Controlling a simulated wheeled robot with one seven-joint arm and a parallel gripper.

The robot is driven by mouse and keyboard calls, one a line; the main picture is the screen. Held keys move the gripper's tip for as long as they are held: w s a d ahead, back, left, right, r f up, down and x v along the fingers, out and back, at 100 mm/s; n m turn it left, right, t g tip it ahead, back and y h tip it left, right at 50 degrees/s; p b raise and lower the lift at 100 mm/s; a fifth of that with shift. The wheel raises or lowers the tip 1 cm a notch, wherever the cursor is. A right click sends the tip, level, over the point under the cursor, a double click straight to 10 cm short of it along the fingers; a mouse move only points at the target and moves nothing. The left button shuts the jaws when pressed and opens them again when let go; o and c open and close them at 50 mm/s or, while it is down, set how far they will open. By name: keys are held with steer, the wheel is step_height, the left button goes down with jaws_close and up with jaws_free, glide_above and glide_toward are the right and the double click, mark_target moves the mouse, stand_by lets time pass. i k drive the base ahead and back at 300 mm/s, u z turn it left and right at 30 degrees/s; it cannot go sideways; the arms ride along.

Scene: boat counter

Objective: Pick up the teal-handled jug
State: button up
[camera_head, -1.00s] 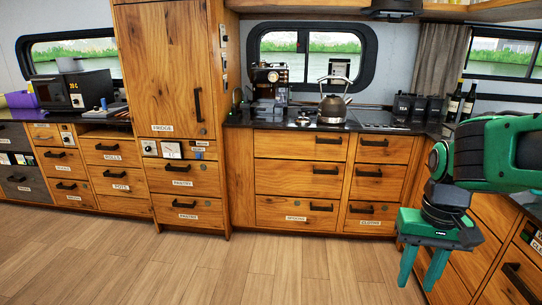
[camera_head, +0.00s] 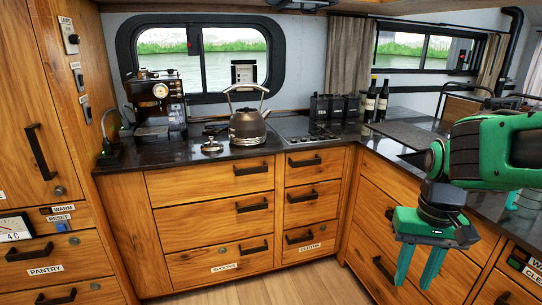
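My gripper (camera_head: 420,266) hangs at the lower right with its two green fingers pointing down and apart, open and empty. It is in front of the right-hand drawers, off the counter top. No jug with a teal handle can be clearly made out. A small teal-tinted thing (camera_head: 524,198) shows on the right counter at the picture's edge, partly behind my arm; I cannot tell whether it is the jug.
A kettle (camera_head: 247,128) and a coffee machine (camera_head: 156,103) stand on the dark back counter. Several dark canisters (camera_head: 334,107) and two bottles (camera_head: 376,101) stand near the corner. Wooden drawers (camera_head: 210,217) front the counter. The visible floor (camera_head: 300,287) is clear.

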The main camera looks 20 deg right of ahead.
mark_target(526, 202)
steer(key=z, duration=0.65)
steer(key=i, duration=1.1)
steer(key=z, duration=0.7)
